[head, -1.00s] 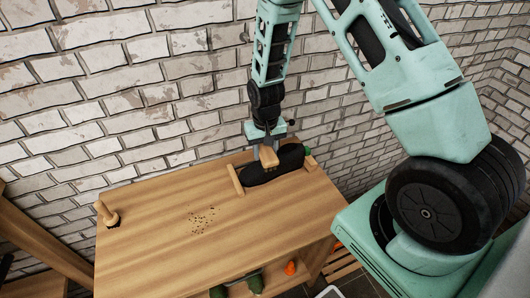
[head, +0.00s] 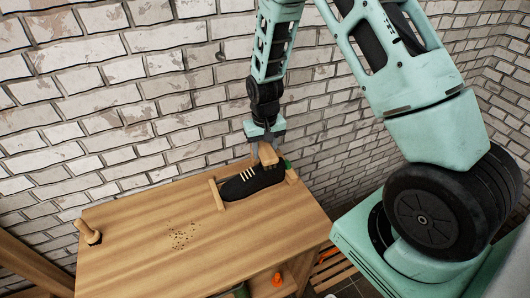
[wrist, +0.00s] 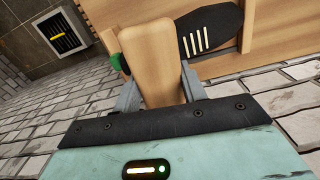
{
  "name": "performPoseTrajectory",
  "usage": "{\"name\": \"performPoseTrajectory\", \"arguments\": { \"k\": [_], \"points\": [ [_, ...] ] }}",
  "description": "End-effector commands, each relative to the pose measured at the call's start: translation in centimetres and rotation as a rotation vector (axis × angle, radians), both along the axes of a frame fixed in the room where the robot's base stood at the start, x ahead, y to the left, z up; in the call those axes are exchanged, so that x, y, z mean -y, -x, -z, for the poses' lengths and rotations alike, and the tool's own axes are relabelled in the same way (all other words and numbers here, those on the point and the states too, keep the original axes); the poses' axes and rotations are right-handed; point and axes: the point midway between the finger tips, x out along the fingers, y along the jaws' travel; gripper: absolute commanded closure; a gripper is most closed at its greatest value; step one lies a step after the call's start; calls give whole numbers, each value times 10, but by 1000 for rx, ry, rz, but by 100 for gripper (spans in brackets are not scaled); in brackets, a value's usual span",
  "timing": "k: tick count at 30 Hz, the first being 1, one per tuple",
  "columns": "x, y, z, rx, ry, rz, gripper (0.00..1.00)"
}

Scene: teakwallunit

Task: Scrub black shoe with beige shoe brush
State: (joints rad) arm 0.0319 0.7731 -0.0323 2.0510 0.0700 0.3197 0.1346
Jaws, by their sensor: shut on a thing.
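The black shoe (head: 247,184) with pale laces lies on the wooden top, between two short wooden strips at the back right. It also shows at the top of the wrist view (wrist: 214,30). My gripper (head: 266,143) is shut on the beige shoe brush (head: 268,156), which is over the shoe's right end. In the wrist view the brush's smooth wooden back (wrist: 158,62) sits between my two grey fingers and hides part of the shoe. I cannot tell whether the brush touches the shoe. The bristles are hidden.
Dark crumbs (head: 183,236) lie on the bare middle of the wooden bench (head: 225,248). A wooden knob-like piece (head: 88,233) stands at its left edge. A green object (head: 287,164) is beside the shoe's right end. A brick wall (head: 110,110) rises close behind.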

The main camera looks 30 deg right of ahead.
Motion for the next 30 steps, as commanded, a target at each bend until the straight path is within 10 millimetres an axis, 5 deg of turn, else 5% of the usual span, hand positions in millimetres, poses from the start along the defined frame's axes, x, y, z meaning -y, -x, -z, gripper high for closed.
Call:
{"name": "performPoseTrajectory", "arguments": {
  "k": [15,30],
  "points": [
    [2,-7,-47,1,0,-2,80],
    [-3,3,-38,-3,1,-44,80]
  ]
}}
